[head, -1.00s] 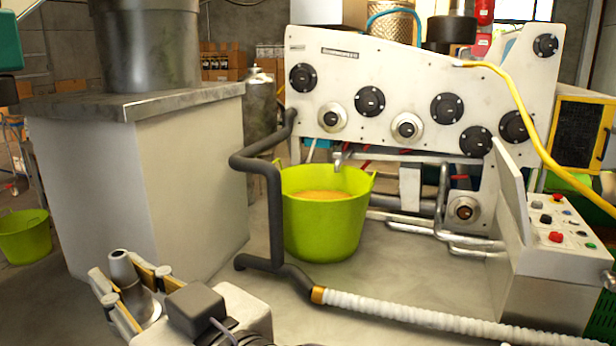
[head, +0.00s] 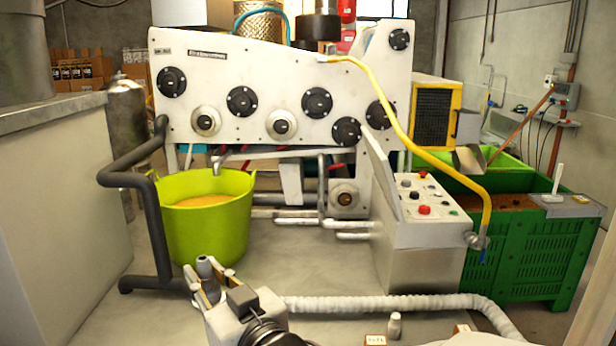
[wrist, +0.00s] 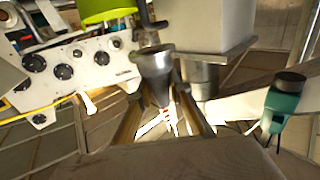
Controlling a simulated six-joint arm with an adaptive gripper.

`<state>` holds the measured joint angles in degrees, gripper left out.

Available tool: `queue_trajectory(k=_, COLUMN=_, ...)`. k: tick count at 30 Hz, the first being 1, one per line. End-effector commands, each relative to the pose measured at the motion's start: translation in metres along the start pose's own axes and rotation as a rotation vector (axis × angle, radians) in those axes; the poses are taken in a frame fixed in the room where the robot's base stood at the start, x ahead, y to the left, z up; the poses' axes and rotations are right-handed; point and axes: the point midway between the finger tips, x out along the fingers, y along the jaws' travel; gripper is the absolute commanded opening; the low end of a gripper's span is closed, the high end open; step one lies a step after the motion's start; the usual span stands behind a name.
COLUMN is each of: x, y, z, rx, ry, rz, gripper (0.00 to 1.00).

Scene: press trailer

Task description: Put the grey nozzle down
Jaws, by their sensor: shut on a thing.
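The grey nozzle (head: 205,266) is held upright-looking between the fingers of my gripper (head: 208,286), low in the head view, in front of the lime-green tub. In the wrist view the nozzle (wrist: 154,66) shows its wide round end toward the top and narrows downward between the two fingers of my gripper (wrist: 160,108). The gripper is shut on it. The nozzle appears clear of any surface. Its lower part is partly hidden by the fingers in the head view.
A small pale nozzle-like piece (head: 394,326) stands at the bottom edge beside small labels (head: 375,340) on a light surface. A white ribbed hose (head: 400,303) runs behind it. The lime-green tub (head: 207,232), control box (head: 425,250) and green crate (head: 530,262) stand beyond.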

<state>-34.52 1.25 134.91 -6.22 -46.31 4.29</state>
Motion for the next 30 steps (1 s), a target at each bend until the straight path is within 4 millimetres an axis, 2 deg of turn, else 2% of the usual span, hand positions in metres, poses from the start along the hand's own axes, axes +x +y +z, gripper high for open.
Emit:
queue_trajectory(k=1, x=0.002, y=0.017, z=0.009, rx=0.001, ry=-0.003, rz=0.033, gripper=0.00)
queue_trajectory(k=3, x=0.002, y=0.039, z=0.020, rx=0.000, ry=-0.004, rz=0.075, gripper=0.00)
queue_trajectory(k=15, x=-0.012, y=0.155, z=0.082, rx=0.001, ry=-0.005, rz=0.297, gripper=0.00)
queue_trajectory(k=21, x=-0.026, y=0.203, z=0.111, rx=0.001, ry=-0.004, rz=0.389, gripper=0.00)
queue_trajectory(k=30, x=-0.055, y=0.265, z=0.154, rx=0.001, ry=-0.004, rz=0.509, gripper=0.00)
